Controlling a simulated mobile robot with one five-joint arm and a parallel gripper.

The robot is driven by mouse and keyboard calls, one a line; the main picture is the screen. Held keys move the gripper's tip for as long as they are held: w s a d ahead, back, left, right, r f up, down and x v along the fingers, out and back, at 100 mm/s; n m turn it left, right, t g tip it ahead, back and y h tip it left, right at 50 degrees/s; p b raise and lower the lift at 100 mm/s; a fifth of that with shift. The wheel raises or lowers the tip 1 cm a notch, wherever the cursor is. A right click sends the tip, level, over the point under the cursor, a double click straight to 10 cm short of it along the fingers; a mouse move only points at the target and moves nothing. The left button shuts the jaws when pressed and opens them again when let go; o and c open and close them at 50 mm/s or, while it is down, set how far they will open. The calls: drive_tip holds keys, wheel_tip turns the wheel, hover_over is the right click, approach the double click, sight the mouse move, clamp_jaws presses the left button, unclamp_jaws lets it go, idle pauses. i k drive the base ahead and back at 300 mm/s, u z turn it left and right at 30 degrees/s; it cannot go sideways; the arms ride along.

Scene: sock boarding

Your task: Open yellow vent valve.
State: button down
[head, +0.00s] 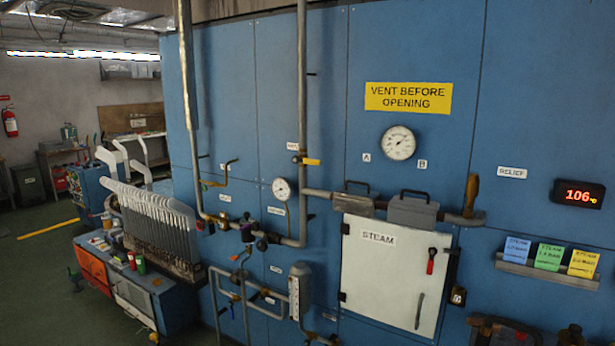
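A small yellow valve handle (312,161) sits on the vertical grey pipe (302,85) left of the gauges' yellow sign. The handle lies roughly level and points right, crosswise to the pipe. A small white tag (292,146) is just above it, too small to read surely. My gripper is not seen in the head view.
A white STEAM door (385,270) with a red handle (431,261) is right of the pipe. A "VENT BEFORE OPENING" sign (408,97), a round gauge (398,143) and a red 106 display (579,194) are on the blue wall. A sock rack (150,220) stands left.

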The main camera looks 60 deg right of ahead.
sight(296, 160)
drive_tip(key=z, duration=0.15)
drive_tip(key=i, duration=0.95)
drive_tip(key=u, duration=0.05)
